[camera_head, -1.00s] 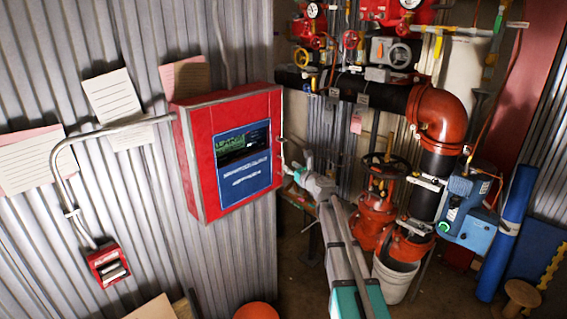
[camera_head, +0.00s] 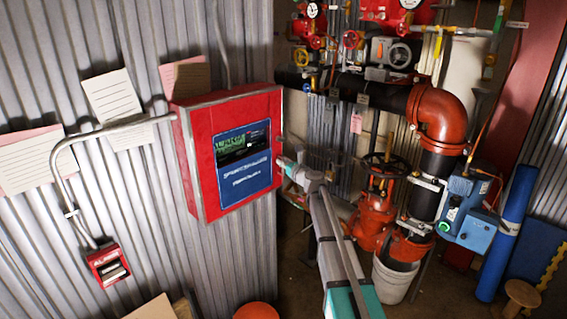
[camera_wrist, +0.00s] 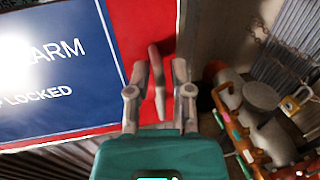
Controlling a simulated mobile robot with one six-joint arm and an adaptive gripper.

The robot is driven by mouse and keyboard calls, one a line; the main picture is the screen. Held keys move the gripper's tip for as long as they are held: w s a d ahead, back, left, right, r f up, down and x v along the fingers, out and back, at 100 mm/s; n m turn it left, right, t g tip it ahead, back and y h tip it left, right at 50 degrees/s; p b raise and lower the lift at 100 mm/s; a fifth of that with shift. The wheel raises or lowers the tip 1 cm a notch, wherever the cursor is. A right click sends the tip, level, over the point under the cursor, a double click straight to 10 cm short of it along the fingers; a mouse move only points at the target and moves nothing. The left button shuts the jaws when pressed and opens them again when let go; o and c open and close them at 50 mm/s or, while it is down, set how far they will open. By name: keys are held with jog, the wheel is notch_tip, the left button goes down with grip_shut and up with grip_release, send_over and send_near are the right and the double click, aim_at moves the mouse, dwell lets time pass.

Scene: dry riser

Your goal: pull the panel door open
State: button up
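The panel door (camera_head: 203,145) is the red front of a wall box with a blue label (camera_head: 244,183). It looks shut. In the wrist view the red door (camera_wrist: 144,22) and its blue label (camera_wrist: 50,75) fill the upper left. A slim door handle (camera_wrist: 157,75) stands near the door's right edge. My gripper (camera_wrist: 159,68) is open, with one finger on each side of the handle and visible gaps to it. In the head view my gripper (camera_head: 283,163) is at the door's right edge and hides the handle.
Red pipework with a black pipe (camera_head: 390,96) and a valve (camera_head: 376,210) stands right of the box. A blue pump unit (camera_head: 472,208) is farther right. A conduit (camera_head: 62,170) runs left of the box to a small red alarm box (camera_head: 109,264).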

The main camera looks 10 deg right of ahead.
grip_shut()
